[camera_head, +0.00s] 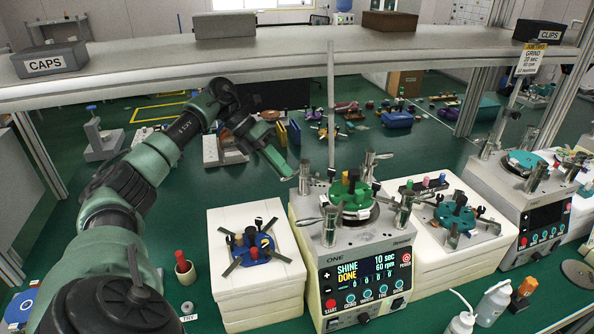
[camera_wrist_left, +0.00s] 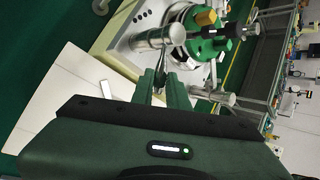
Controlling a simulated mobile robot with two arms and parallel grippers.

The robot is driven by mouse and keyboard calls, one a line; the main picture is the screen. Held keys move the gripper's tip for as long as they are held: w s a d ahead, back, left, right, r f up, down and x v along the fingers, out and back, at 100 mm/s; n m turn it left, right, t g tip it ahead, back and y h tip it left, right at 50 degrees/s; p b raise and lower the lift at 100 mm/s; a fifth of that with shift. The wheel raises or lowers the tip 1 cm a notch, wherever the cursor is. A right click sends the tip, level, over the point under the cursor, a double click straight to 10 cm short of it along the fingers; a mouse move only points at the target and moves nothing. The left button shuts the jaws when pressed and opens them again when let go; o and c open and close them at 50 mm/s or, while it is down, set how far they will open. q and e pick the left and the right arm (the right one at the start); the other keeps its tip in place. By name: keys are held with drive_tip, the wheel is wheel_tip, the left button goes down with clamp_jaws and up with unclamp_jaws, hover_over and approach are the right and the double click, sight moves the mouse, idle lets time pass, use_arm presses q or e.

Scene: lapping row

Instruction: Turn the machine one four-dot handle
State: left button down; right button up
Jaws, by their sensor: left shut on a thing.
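Machine ONE (camera_head: 360,278) stands on the green bench. Its screen reads SHINE DONE, 10 sec, 60 rpm. A green disc (camera_head: 349,207) with coloured pegs sits on its top, ringed by several metal posts with handles. My left gripper (camera_head: 287,171) reaches the rear-left post (camera_head: 305,174) and is shut on a thin metal handle (camera_wrist_left: 161,73). In the left wrist view its fingers (camera_wrist_left: 161,88) close around that handle, close to a thick metal post (camera_wrist_left: 160,37). Dot marks on the handles are too small to read. My right gripper is not in view.
White blocks flank machine ONE, the left one (camera_head: 262,291) bearing a blue disc holder (camera_head: 251,249), the right one bearing a teal holder (camera_head: 455,218). A shelf (camera_head: 290,52) runs above the arm. A second machine (camera_head: 531,199) stands right. Bottles (camera_head: 493,303) stand at front right.

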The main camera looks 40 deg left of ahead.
use_arm(q)
drive_tip(key=shift+a, duration=0.1)
idle(0.4)
drive_tip(key=c, duration=1.4)
unclamp_jaws()
drive_tip(key=shift+w, duration=0.1)
